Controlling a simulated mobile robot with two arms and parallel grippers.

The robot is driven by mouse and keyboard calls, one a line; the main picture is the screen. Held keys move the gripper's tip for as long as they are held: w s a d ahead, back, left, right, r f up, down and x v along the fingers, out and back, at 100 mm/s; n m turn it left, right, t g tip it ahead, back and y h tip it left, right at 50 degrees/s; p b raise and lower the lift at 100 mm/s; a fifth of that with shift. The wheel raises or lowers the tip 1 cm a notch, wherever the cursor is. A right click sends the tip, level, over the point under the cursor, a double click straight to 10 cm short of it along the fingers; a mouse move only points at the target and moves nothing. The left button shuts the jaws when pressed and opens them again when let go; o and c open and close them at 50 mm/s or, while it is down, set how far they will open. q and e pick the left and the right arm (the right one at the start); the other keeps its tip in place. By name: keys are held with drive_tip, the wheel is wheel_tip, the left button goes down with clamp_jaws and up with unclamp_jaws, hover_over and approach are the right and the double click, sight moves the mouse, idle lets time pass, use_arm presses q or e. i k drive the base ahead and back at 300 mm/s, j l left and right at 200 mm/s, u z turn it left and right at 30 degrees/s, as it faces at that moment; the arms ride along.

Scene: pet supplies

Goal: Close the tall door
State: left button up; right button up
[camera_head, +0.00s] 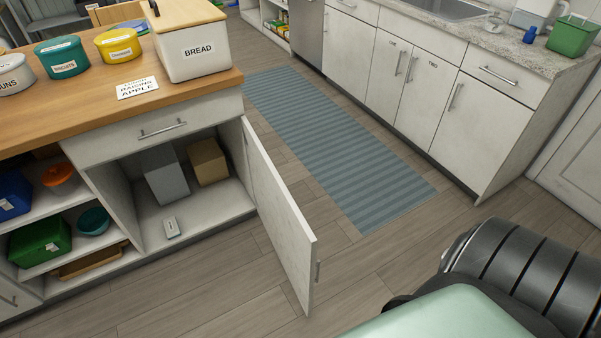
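A white cabinet door (278,218) on the wooden-topped island stands wide open. It is hinged at the right side of the cabinet opening and swings out over the floor toward me. Its inner face shows, and its metal handle (318,271) sticks out at the free edge on the far side. The open cabinet (205,217) behind it holds a grey box (164,175), a brown box (208,161) and a small white item (171,227). Neither of my grippers is in view. A dark ribbed part and a pale green part, probably mine, fill the bottom right.
Open shelves (78,255) with coloured containers are left of the cabinet. A bread bin (189,41) and tins stand on the island. A striped rug (335,145) lies between the island and the counter cabinets (413,88). The floor (362,262) right of the door is clear.

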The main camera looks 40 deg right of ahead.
sight(295, 243)
drive_tip(key=l+u, duration=0.1)
drive_tip(key=l, duration=0.75)
drive_tip(key=k+l+u, duration=0.1)
drive_tip(key=l, duration=0.7)
